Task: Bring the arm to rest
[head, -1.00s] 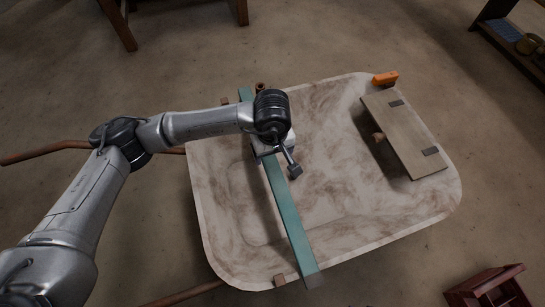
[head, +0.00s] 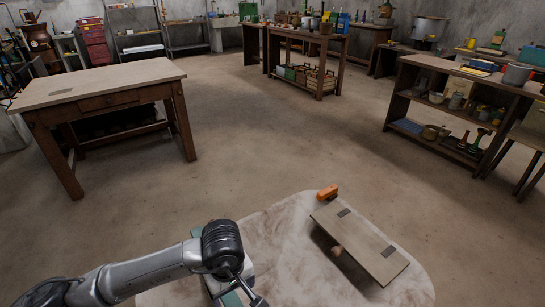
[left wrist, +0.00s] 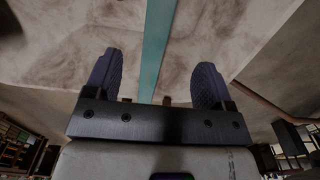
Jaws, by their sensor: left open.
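My left arm comes in from the bottom left in the head view. My left gripper (head: 250,292) is at the bottom edge there, over the pale mottled tray (head: 290,240) and beside the teal beam (head: 232,299). In the left wrist view the two dark ribbed fingers (left wrist: 154,78) stand wide apart with nothing between them touching either one. The teal beam (left wrist: 157,40) shows beyond, running between the fingers. Most of the beam is hidden or out of frame in the head view. My right gripper is not in view.
A wooden board (head: 362,244) with dark hinge plates lies on the tray's right side. An orange block (head: 327,192) is at the tray's far rim. A wooden table (head: 100,82) stands far left, and loaded shelves (head: 460,100) stand right. The floor between is clear.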

